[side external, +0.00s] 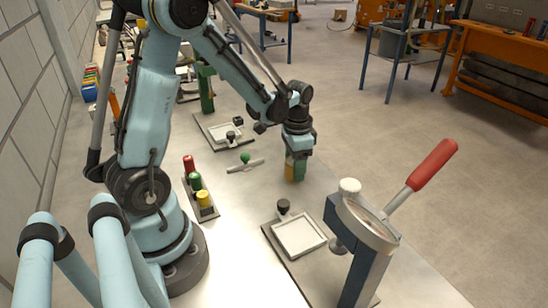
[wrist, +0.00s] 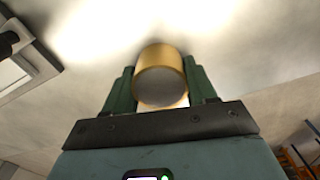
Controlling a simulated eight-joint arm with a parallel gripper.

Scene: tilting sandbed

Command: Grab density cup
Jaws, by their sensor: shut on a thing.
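The density cup is a short brass-gold cylinder with a grey round end. In the wrist view the cup (wrist: 172,58) sits between the two green fingers of my gripper (wrist: 160,82). The fingers press on its left and right sides. In the side view the gold cup (side external: 289,171) shows at the lower end of my gripper (side external: 296,167), over the pale bench, partly covered by a green finger. I cannot tell whether its bottom touches the bench.
A stand with a red-handled lever (side external: 432,165) rises at the front right beside a square white tray (side external: 299,236). A rack holds red, green (side external: 195,181) and yellow pieces on the left. A green-knobbed bar (side external: 245,162) lies left of my gripper. Another tray (side external: 226,134) is farther back.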

